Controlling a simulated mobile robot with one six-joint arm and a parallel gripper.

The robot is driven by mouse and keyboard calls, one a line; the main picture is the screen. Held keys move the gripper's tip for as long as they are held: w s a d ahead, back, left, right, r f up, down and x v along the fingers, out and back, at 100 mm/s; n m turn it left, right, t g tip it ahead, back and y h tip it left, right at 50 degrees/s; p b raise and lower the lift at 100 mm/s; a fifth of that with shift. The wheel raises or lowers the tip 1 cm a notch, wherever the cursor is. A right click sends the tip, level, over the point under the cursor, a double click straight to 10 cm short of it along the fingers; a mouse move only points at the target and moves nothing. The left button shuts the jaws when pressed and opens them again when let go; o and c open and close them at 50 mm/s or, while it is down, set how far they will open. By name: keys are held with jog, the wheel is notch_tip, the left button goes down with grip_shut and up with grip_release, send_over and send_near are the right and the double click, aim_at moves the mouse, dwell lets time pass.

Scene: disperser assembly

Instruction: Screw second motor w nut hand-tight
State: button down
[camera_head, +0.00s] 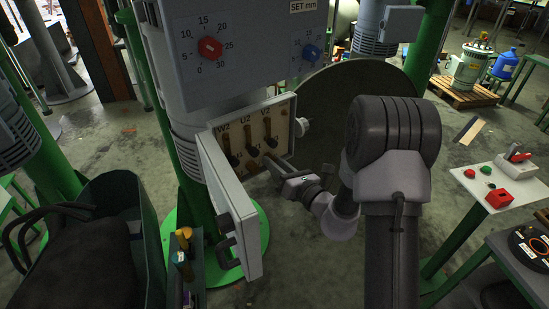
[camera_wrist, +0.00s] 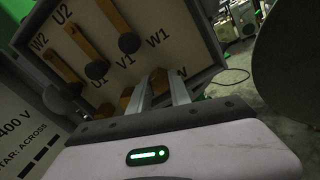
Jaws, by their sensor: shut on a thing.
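The terminal box (camera_head: 279,111) stands open on the motor's front, with a pale panel that also shows in the wrist view (camera_wrist: 192,38). The panel carries printed labels such as W2, U2, U1, V1 and W1. Several brass links run down it with dark round nuts (camera_wrist: 128,43) on them. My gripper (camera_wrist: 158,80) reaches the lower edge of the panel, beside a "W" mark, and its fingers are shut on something. A brass piece shows between the fingers; the nut itself is hidden. In the head view my gripper (camera_head: 270,161) meets the panel's lower right part.
The box's door (camera_head: 240,208) hangs open on the left, close to my gripper. A large dark disc (camera_head: 345,105) stands on the right behind my arm. A green bin (camera_head: 130,190) is at lower left. A white table (camera_head: 500,190) with red and green controls is at right.

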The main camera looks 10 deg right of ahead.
jog(key=shift+m+p, duration=6.05)
jog(key=shift+m, duration=3.45)
jog(key=c, duration=1.3)
grip_release()
jog(key=shift+o, duration=0.5)
